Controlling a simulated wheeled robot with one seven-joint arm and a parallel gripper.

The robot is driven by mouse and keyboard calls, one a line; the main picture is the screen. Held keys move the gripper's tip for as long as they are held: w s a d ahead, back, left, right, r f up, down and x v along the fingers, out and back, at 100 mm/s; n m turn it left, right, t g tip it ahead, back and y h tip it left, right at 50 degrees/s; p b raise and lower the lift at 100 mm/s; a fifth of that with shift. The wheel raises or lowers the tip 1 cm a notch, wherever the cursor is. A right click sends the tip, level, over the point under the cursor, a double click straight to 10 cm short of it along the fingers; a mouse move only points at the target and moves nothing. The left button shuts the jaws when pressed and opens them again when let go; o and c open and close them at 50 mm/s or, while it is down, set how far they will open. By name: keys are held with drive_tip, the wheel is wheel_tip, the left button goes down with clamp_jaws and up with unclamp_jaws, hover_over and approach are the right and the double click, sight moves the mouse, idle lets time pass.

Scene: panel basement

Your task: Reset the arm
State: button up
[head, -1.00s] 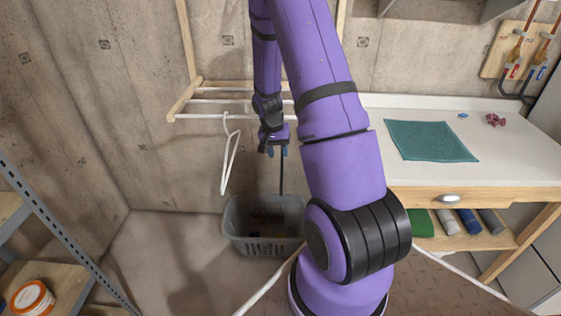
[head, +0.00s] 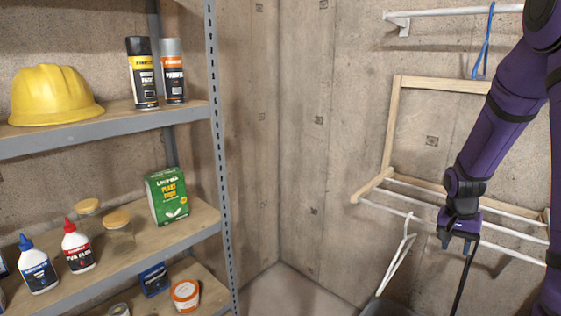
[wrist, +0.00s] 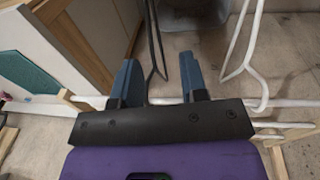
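My arm is extended at the right of the head view, its gripper (head: 456,243) pointing down beside a wooden drying rack's white rails (head: 425,225). In the wrist view the two blue fingers (wrist: 158,62) are spread apart with nothing clamped between them. A black hanger (wrist: 153,40) hangs close by, its stem seen between the fingers in that view; in the head view it (head: 464,275) hangs just below the gripper. Whether it touches a finger I cannot tell. A white hanger (head: 398,263) hangs to the left of the gripper; it also shows in the wrist view (wrist: 244,45).
A metal shelf (head: 222,150) at left carries a yellow helmet (head: 55,95), spray cans (head: 143,75), a green box (head: 167,195), jars and glue bottles. A blue hanger (head: 482,45) hangs from an upper wall rail (head: 450,12). A basket rim (head: 385,307) shows below.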

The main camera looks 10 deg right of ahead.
drive_tip(key=s+a+r+n+t, duration=0.1)
drive_tip(key=s+a+r+n, duration=0.15)
drive_tip(key=a+r, duration=0.45)
drive_tip(key=s+a+r+n+t, duration=0.25)
drive_tip(key=a+r, duration=0.25)
drive_tip(key=r, duration=0.5)
drive_tip(key=s+a+r+n, duration=0.1)
drive_tip(key=s+a+r, duration=0.1)
drive_tip(key=s, duration=0.3)
drive_tip(key=s+a+r+n+t+y, duration=0.1)
drive_tip(key=s+a+r+n, duration=0.1)
drive_tip(key=s+a+r, duration=0.1)
drive_tip(key=s+a+r+n+t, duration=0.1)
drive_tip(key=s+a+r, duration=0.2)
drive_tip(key=s+a, duration=0.2)
drive_tip(key=s, duration=0.3)
drive_tip(key=shift+n+y, duration=0.3)
